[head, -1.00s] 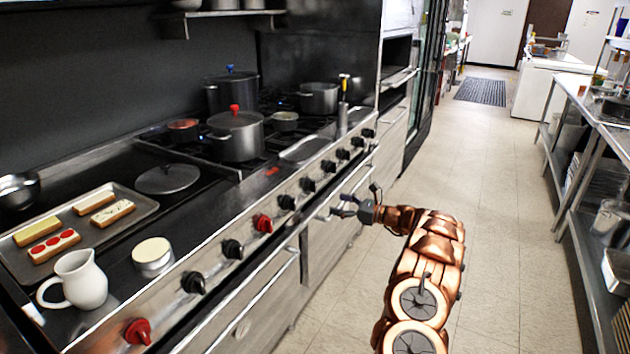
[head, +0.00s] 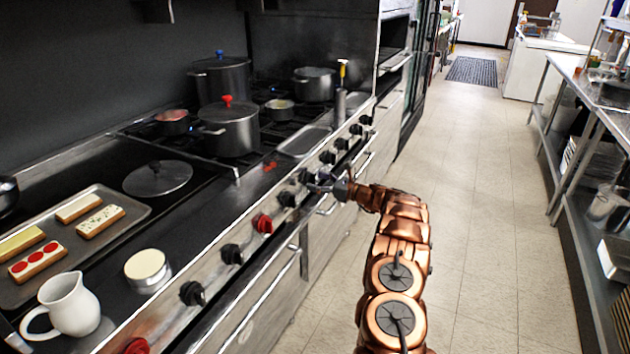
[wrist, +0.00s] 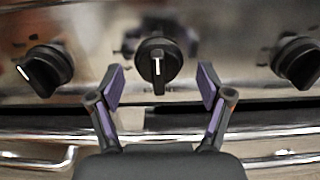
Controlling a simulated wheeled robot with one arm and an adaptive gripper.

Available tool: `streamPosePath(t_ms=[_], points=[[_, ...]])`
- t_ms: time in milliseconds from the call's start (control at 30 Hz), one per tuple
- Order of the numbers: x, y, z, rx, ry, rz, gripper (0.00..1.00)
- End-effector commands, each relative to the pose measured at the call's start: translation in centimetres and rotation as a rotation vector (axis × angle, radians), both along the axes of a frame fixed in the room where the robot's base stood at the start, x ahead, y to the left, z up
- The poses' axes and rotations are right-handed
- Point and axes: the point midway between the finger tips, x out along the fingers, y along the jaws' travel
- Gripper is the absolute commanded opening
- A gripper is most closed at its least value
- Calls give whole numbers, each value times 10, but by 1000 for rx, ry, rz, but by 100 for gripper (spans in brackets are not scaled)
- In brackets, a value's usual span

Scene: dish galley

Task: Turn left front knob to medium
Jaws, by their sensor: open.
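A row of black knobs runs along the steel stove front; one black knob (wrist: 158,62) sits centred between my fingertips in the wrist view. My gripper (wrist: 161,82) is open, with one purple-padded finger on each side of this knob and gaps on both sides. In the head view my gripper (head: 318,183) is close to the panel, near a black knob (head: 305,176). Which knob is the left front one cannot be told from labels.
Neighbouring black knobs stand left (wrist: 45,70) and right (wrist: 297,62) of the centred one. A red knob (head: 262,223) is farther left. A handle bar (head: 262,300) runs below the panel. A pot with red lid knob (head: 230,127) stands on the burners. The aisle floor (head: 470,200) is clear.

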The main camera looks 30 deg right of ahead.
Motion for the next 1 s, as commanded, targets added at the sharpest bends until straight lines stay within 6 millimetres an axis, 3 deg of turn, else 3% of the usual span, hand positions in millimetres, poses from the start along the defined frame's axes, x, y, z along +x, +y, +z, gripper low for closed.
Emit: streamPosePath(t_ms=[367,1000], points=[[7,6,-1,1,2,3,78],[7,7,-1,0,1,3,16]])
